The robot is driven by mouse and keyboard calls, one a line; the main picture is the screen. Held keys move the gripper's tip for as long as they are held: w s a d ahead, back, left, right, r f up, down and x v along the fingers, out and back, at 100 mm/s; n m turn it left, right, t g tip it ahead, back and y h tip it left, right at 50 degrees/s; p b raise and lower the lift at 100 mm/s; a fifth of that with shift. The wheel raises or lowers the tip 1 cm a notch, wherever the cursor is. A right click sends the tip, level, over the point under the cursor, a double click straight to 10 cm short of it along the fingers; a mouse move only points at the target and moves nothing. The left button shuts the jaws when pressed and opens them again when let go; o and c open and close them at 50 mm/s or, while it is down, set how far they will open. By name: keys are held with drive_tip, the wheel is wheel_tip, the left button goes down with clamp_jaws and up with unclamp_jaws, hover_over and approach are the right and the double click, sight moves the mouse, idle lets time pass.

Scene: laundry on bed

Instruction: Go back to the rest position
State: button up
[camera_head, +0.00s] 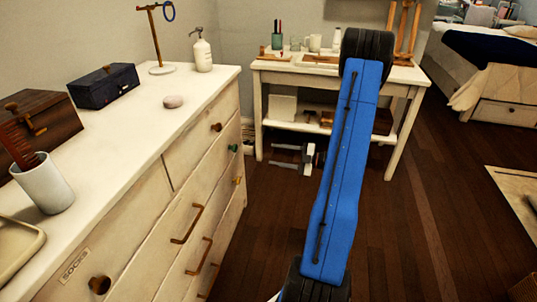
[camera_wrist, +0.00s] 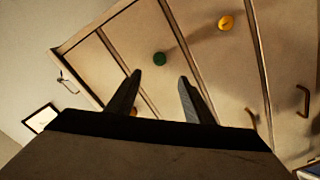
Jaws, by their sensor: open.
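My gripper (camera_head: 275,154) shows low beside the dresser in the head view, partly hidden behind my blue arm link. Its two dark fingers point left toward the dresser front. In the wrist view, the fingers of my gripper (camera_wrist: 160,77) are spread apart with nothing between them. The dresser front (camera_wrist: 195,92) lies beyond them, tilted in the picture. A green knob (camera_wrist: 159,59) shows near the fingertips, and a yellow knob (camera_wrist: 226,23) is farther right. The fingertips appear apart from the dresser.
The white dresser (camera_head: 135,118) fills the left, its visible drawers shut. A desk (camera_head: 272,74) with a lower shelf stands behind my arm. A bed (camera_head: 492,75) is at the far right. Dark wooden floor (camera_head: 425,205) is open to the right, with a pale rug (camera_head: 515,190) at the edge.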

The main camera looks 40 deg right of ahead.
drive_tip(key=shift+s+d, duration=0.4)
drive_tip(key=shift+s, duration=0.15)
drive_tip(key=s+a+r+n+g, duration=0.3)
drive_tip(key=a+r+n+g, duration=0.1)
drive_tip(key=a+n, duration=0.5)
drive_tip(key=s+a+r+n+g, duration=0.3)
drive_tip(key=a+r+n+g, duration=0.1)
drive_tip(key=a+n, duration=0.45)
drive_tip(key=s+a+r+n+g, duration=0.3)
drive_tip(key=a+r+n+g, duration=0.15)
drive_tip(key=a+n, duration=0.4)
drive_tip(key=s+a+r+n+t+h, duration=0.1)
drive_tip(key=s+r+n+h, duration=0.1)
drive_tip(key=s+n, duration=0.3)
drive_tip(key=s+a+r+n+t+h, duration=0.1)
drive_tip(key=s+n+h, duration=0.4)
drive_tip(key=n, duration=0.8)
drive_tip(key=s+a+r+n+t+h, duration=0.1)
drive_tip(key=s+r+n+h, duration=0.3)
drive_tip(key=n, duration=0.6)
drive_tip(key=shift+s+a, duration=0.65)
drive_tip(key=shift+s, duration=0.5)
